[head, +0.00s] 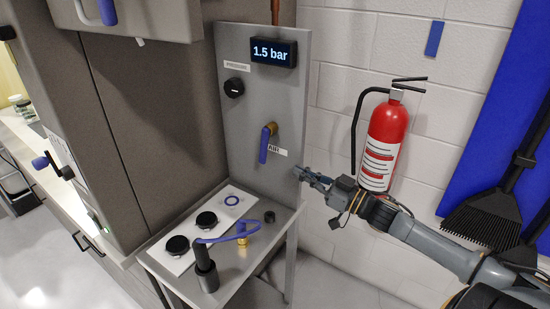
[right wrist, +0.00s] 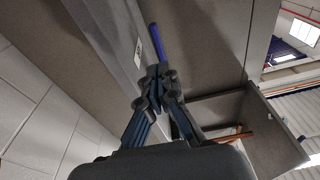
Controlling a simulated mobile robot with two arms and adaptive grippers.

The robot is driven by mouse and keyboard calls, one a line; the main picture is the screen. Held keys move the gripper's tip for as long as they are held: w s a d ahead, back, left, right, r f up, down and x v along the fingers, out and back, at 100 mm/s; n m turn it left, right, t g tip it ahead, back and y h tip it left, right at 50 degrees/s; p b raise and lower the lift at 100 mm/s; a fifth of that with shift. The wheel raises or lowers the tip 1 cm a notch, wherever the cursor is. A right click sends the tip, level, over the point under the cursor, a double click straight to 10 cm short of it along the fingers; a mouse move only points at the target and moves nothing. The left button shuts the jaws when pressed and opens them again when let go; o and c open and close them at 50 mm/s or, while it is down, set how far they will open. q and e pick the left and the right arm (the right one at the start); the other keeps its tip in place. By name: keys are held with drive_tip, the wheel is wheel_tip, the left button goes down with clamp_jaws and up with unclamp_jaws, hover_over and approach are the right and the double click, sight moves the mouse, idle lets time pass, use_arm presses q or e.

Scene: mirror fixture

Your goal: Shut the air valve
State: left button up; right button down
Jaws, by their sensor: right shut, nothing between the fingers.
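The air valve (head: 266,143) is on the grey upright panel, beside a label that reads AIR. Its blue lever hangs down from the brass body, slightly tilted, its lower end a little to the left. My right gripper (head: 300,173) is shut and empty. It is to the right of and below the lever, near the panel's right edge, apart from the lever in the head view. In the right wrist view the blue lever (right wrist: 158,42) shows just beyond the closed fingertips (right wrist: 158,72); I cannot tell the exact gap. My left gripper is not in view.
A display (head: 273,52) above the valve reads 1.5 bar. A black pressure knob (head: 234,88) is at its upper left. Below is a small table (head: 240,275) with black caps and a blue hose. A red fire extinguisher (head: 387,130) hangs behind my right arm.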

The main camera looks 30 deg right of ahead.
sight(265, 157)
drive_tip(key=p+x, duration=0.2)
drive_tip(key=x, duration=0.5)
drive_tip(key=shift+w+a+r, duration=0.1)
drive_tip(key=shift+w+r, duration=0.1)
drive_tip(key=shift+w, duration=0.15)
drive_tip(key=shift+w+a, duration=0.2)
drive_tip(key=shift+w, duration=0.2)
drive_tip(key=shift+w+a+f, duration=0.15)
drive_tip(key=shift+w+a, duration=0.05)
drive_tip(key=shift+w, duration=0.35)
drive_tip(key=shift+w+a+f, duration=0.15)
drive_tip(key=shift+w+f, duration=0.05)
drive_tip(key=shift+w, duration=0.2)
drive_tip(key=shift+s+f, duration=0.1)
